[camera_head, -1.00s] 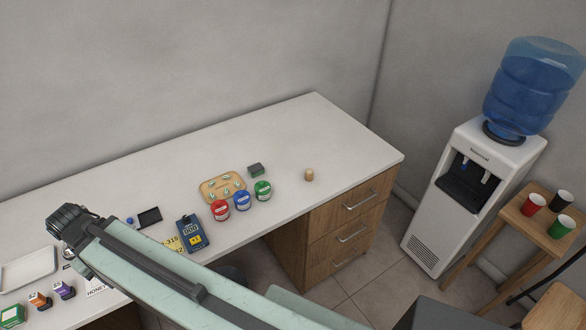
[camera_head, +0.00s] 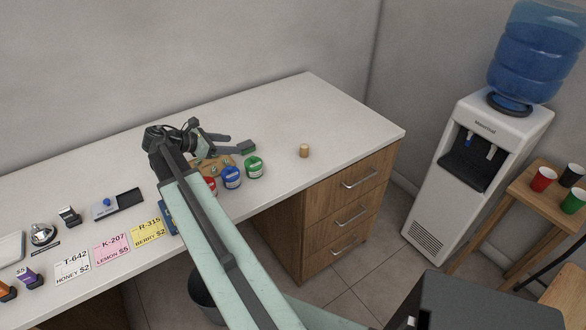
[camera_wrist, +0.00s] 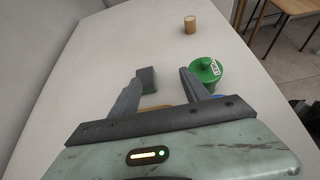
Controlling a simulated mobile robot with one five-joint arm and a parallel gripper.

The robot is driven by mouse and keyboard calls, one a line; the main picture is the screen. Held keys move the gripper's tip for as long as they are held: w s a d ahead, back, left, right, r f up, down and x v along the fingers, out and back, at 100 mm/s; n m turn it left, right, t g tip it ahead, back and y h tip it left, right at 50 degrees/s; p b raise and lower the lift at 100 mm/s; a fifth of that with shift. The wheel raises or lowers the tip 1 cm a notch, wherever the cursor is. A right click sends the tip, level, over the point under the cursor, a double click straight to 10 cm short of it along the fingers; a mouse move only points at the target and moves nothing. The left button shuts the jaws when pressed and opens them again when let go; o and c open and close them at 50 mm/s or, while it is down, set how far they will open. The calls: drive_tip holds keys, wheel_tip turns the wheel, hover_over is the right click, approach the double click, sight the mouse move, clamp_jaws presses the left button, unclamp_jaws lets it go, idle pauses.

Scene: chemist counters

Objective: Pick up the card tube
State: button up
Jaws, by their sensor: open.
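The card tube (camera_head: 304,151) is a small tan cylinder standing upright near the right end of the white counter. It also shows at the top of the wrist view (camera_wrist: 190,24), beyond the fingers. My gripper (camera_head: 232,144) is to the left of the tube, with a stretch of bare counter between them. In the wrist view my gripper (camera_wrist: 163,82) is open, its two dark fingers apart, with nothing held.
A green jar (camera_head: 254,167) and a blue jar (camera_head: 231,177) stand close to the gripper, in front of a partly hidden wooden board (camera_head: 227,160). Price cards (camera_head: 111,249) lie left. Counter around the tube is clear.

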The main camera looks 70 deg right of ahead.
sight(305, 146)
drive_tip(key=s+d+f+m+g+b, duration=0.1)
drive_tip(key=s+d, duration=0.3)
drive_tip(key=s, duration=0.1)
drive_tip(key=s+d+f+m+g+y+b, duration=0.1)
drive_tip(key=s+d+f, duration=0.1)
drive_tip(key=s+d, duration=0.2)
drive_tip(key=s+d+f+g+b, duration=0.1)
drive_tip(key=s+d, duration=0.3)
drive_tip(key=s, duration=0.4)
drive_tip(key=shift+s+d+f+m+g+b, duration=0.15)
drive_tip(key=shift+d+f+m+g+b, duration=0.2)
drive_tip(key=shift+b, duration=0.25)
drive_tip(key=shift+s+r+g, duration=0.1)
drive_tip(key=shift+s+g, duration=0.15)
drive_tip(key=shift+s, duration=0.15)
drive_tip(key=b+x, duration=0.2)
drive_tip(key=x, duration=0.5)
drive_tip(key=shift+s+d+f+b, duration=0.15)
drive_tip(key=shift+s+f+b, duration=0.15)
drive_tip(key=shift+b, duration=0.1)
drive_tip(key=shift+r, duration=0.1)
clamp_jaws()
drive_tip(key=shift+r, duration=0.1)
